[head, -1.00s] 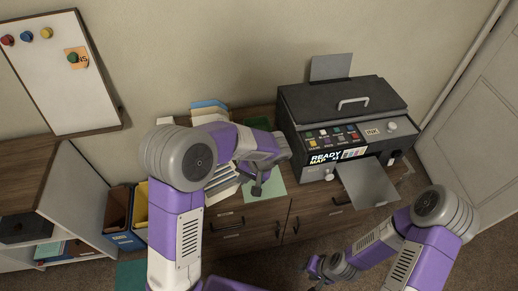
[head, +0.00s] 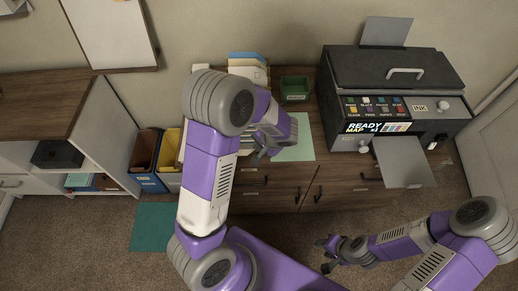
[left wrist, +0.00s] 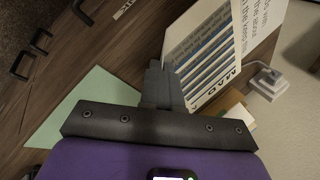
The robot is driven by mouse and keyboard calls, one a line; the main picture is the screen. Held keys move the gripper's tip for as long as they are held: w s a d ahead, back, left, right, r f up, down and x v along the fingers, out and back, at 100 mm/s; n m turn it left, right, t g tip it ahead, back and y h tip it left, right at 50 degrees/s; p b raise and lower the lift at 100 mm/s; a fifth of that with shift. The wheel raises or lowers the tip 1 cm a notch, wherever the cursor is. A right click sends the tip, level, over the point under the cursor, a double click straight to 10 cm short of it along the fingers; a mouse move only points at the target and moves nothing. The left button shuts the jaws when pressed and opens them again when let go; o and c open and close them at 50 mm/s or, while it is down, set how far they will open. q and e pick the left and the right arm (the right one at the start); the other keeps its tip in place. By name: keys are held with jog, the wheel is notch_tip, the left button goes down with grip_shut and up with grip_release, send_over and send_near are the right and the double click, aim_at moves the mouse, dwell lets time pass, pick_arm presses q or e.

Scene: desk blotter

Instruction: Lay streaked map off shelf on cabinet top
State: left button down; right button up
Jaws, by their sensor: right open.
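The wooden cabinet top (head: 313,118) carries a pale green sheet (head: 297,145), also in the left wrist view (left wrist: 92,108). My left gripper (head: 268,152) is over the cabinet beside the green sheet. My right gripper (head: 326,254) is open and empty, low before the cabinet.
A dark printer (head: 392,75) with its output tray (head: 403,165) fills the right of the cabinet. A green bin (head: 294,88) stands behind the sheet. Blue (head: 146,180) and yellow (head: 170,180) file boxes stand left of the cabinet. A low shelf unit (head: 105,130) is further left.

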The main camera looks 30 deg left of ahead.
pick_arm(q)
notch_tip(320, 180, down, 2)
jog(key=shift+f+b, duration=0.15)
jog(key=shift+b, duration=0.15)
jog(key=c, duration=1.6)
grip_release()
jog(key=shift+c, duration=0.2)
jog(key=p+v, duration=0.4)
jog(key=v, duration=0.8)
jog(key=s+d+f+n+h, duration=0.1)
jog(key=s+d+f+h, duration=0.2)
jog(key=f, duration=0.4)
jog(key=s+d+f+n+h, duration=0.2)
jog(key=s+d+f+h, duration=0.1)
jog(key=s+f, duration=0.3)
jog(key=s+d+f+n+h, duration=0.2)
jog(key=s+d+f+h, duration=0.1)
jog(key=f, duration=0.5)
jog(key=shift+s+d+f+g+h, duration=0.35)
jog(key=shift+s+d, duration=0.45)
jog(key=shift+s, duration=0.4)
